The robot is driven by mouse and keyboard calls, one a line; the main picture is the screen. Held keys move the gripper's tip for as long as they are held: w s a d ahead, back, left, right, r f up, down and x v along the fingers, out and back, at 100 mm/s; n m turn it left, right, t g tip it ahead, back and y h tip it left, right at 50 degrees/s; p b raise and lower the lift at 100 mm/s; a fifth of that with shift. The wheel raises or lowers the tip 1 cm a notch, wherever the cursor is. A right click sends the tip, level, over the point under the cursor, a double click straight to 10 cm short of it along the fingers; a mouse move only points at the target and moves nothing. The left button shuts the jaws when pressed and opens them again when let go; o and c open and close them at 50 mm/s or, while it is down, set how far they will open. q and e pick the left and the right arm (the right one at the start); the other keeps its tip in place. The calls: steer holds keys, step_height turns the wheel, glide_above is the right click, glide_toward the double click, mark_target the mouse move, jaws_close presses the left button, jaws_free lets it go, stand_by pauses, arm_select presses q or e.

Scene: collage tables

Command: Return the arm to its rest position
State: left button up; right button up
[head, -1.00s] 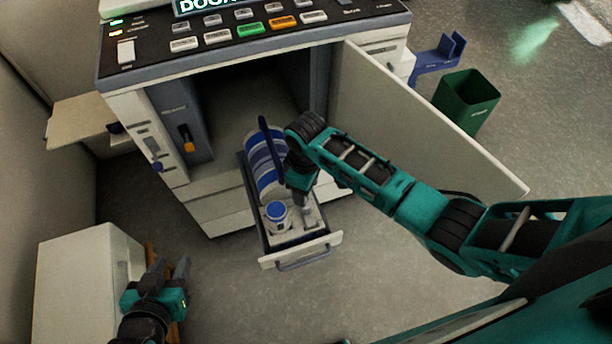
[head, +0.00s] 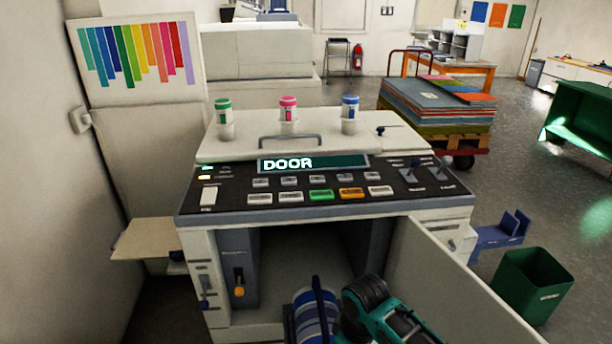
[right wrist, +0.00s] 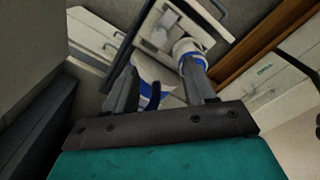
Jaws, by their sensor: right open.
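My right arm (head: 385,318) reaches in at the bottom of the head view, in front of the open machine (head: 325,215). Its gripper is below the head view's edge. In the right wrist view my right gripper (right wrist: 158,75) is open, with its two fingers apart. A blue-and-white striped drum (head: 305,315) stands beside the arm in the head view. It shows partly behind the fingers in the right wrist view (right wrist: 152,94). A white bottle with a blue band (right wrist: 190,50) is near the right fingertip; I cannot tell whether they touch. My left gripper is out of view.
The machine's open door (head: 440,275) stands right of my arm. A green bin (head: 530,285) and a blue bracket (head: 503,230) are further right. A side shelf (head: 148,240) juts out left. Three capped bottles, one of them pink (head: 288,112), stand on top.

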steer(key=s+f+m+t+y, duration=0.3)
steer(key=s+f+m+t, duration=0.1)
steer(key=s+t, duration=0.1)
steer(key=s+d+r+m+t+h, duration=0.1)
steer(key=s+d+r+m+t, duration=0.1)
steer(key=s+d+r+t, duration=0.2)
steer(key=shift+s+d+r+m+t, duration=0.2)
steer(key=shift+s+d+m+t, duration=0.2)
steer(key=shift+s+d+t, duration=0.5)
